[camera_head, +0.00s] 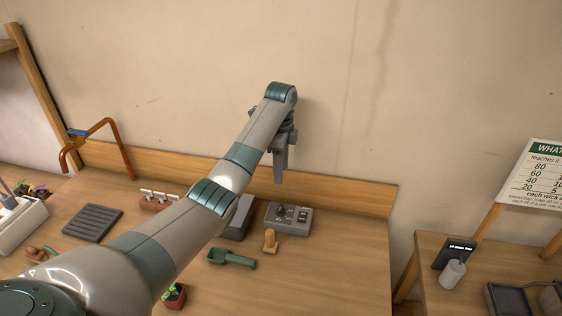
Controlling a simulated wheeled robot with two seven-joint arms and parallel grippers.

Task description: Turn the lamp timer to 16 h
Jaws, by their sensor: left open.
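The likely lamp timer is a grey box (288,218) with a dark knob and small dark controls on its top face, standing at the back of the wooden bench. The marks around its knob are too small to read. My left gripper (280,176) hangs fingers down above and just behind the box, apart from it, in front of the back board. It is open and I see nothing between its fingers. My left arm crosses the view from the lower left and hides part of the bench. My right gripper is not in view.
A wooden peg (270,240) and a green scoop (232,259) lie in front of the box. A dark grey block (238,218) stands to its left, partly behind my arm. The bench's right front is clear. A second table (425,285) with a sign stands at right.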

